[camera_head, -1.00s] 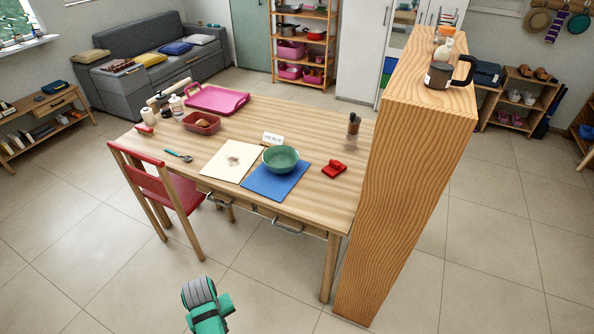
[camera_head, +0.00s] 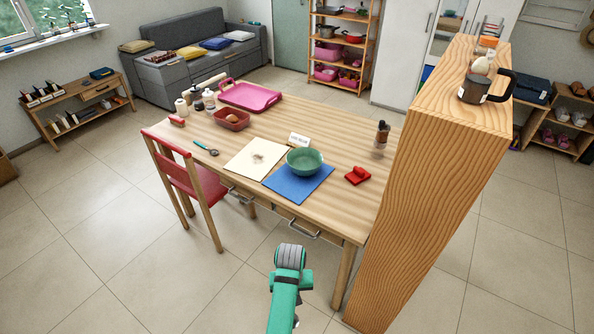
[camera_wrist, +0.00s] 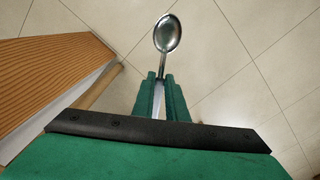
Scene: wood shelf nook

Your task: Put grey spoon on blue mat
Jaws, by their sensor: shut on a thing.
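The grey spoon (camera_wrist: 168,34) is a shiny metal spoon. In the wrist view it sticks out from between the green fingers of my gripper (camera_wrist: 161,80), which is shut on its handle. The bowl of the spoon points away from the gripper, over floor tiles. The spoon cannot be made out in the head view. The blue mat (camera_head: 294,190) lies on the table near its front edge. A green bowl (camera_head: 304,162) stands on its back part; the front part is bare. In the head view my arm is in front of the table, apart from the mat.
A cream sheet (camera_head: 254,158) lies left of the mat, a red object (camera_head: 357,176) right. Another spoon (camera_head: 205,148) lies farther left. A tall wooden divider (camera_head: 428,190) borders the table's right side. A red chair (camera_head: 178,178) stands at the front left.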

